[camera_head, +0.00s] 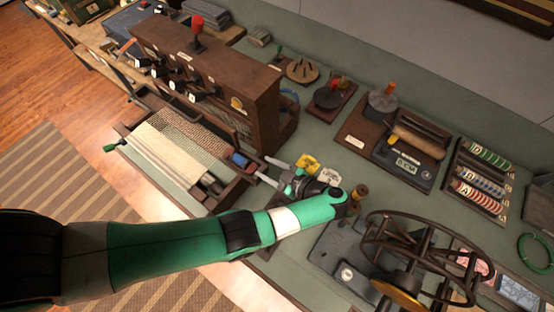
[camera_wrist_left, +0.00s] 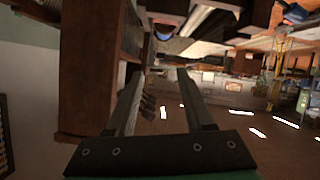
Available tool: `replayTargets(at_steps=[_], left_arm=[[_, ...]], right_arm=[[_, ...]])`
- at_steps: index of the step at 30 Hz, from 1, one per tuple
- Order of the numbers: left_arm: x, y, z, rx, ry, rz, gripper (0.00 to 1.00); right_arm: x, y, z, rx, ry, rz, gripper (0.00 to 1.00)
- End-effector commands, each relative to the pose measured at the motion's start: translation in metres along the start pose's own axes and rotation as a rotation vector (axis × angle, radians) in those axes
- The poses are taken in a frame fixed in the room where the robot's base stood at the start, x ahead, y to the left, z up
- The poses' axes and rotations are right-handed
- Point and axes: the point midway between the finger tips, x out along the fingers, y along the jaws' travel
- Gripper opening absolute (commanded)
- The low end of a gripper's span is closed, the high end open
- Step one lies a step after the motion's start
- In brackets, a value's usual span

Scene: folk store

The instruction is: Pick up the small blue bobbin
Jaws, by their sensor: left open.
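The small blue bobbin (camera_head: 239,160) lies at the right end of the loom (camera_head: 180,150), beside the foot of the dark wooden cabinet. My left gripper (camera_head: 262,167) is open and empty, just right of the bobbin, with its fingers pointing at it. A gap shows between the fingertips and the bobbin. In the left wrist view the open fingers (camera_wrist_left: 159,72) frame an empty gap. A small blue patch, likely the bobbin (camera_wrist_left: 163,37), shows at the top beyond the fingertips. My right gripper is not in view.
The wooden cabinet (camera_head: 205,85) with black levers stands behind the loom. Yellow and white tags (camera_head: 307,163) lie behind my gripper. A wheeled machine (camera_head: 410,260) stands at right. Spool trays (camera_head: 480,180) are at far right.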

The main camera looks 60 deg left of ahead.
Motion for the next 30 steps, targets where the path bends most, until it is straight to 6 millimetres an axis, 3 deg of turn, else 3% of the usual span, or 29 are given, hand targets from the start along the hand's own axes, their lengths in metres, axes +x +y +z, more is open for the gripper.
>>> replayTargets(at_steps=[1,6,13,22,30], left_arm=[[0.009,-0.011,0.022,0.027,0.016,0.008,0.53],[0.009,-0.019,0.04,0.042,0.017,0.032,0.53],[0.012,-0.019,0.04,0.04,0.015,0.038,0.53],[0.06,-0.018,0.046,0.035,0.014,0.036,0.53],[0.071,-0.015,0.037,0.04,0.015,0.038,0.53]], right_arm=[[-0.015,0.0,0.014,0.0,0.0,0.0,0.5],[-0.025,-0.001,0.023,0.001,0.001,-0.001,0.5],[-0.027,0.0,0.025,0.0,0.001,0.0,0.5],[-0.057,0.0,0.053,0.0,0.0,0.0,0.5],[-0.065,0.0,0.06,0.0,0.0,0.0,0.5]])
